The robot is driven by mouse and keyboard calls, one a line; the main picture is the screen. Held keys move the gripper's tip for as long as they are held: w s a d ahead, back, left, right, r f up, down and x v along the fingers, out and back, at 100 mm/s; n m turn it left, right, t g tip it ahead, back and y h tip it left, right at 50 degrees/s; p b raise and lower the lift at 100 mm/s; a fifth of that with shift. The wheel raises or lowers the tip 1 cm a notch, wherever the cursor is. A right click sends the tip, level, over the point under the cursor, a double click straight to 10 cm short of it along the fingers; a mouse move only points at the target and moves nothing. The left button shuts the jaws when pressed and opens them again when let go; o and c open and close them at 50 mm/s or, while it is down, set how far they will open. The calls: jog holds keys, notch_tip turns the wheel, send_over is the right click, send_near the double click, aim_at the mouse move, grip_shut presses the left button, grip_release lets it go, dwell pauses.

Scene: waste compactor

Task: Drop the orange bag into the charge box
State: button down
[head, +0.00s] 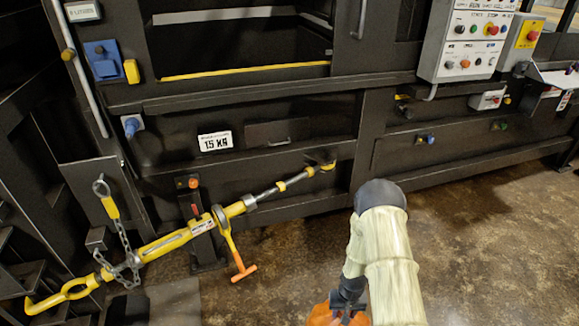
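The charge box (245,72) is the dark open-fronted recess in the machine at the upper left, with a yellow strip along its lower front edge. Its inside is dark. The orange bag (320,315) shows only in part at the bottom edge of the head view, right at the end of my arm. My gripper (345,308) is dark and points down at the bag, touching or overlapping it in the picture. Its fingertips are hidden by the bag and the frame edge, so its closing does not show. Both are in front of and below the charge box.
A yellow ratchet load binder (170,240) with a chain and orange handle slants across the machine's lower left front. A grey control panel (468,45) with buttons is at the upper right. Brown floor (470,240) is clear at the right.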

jog(key=shift+s+d+r+p, duration=0.1)
jog(key=shift+s+r+p, duration=0.45)
jog(key=shift+p, duration=0.55)
jog(key=shift+s+d+r+p, duration=0.1)
jog(key=shift+s+r+p, duration=0.1)
jog(key=shift+r+p, duration=0.7)
jog(key=shift+s+f+p, duration=0.1)
jog(key=shift+f+p, duration=0.1)
jog(key=shift+p, duration=0.2)
jog(key=shift+f, duration=0.1)
jog(key=shift+d, duration=0.1)
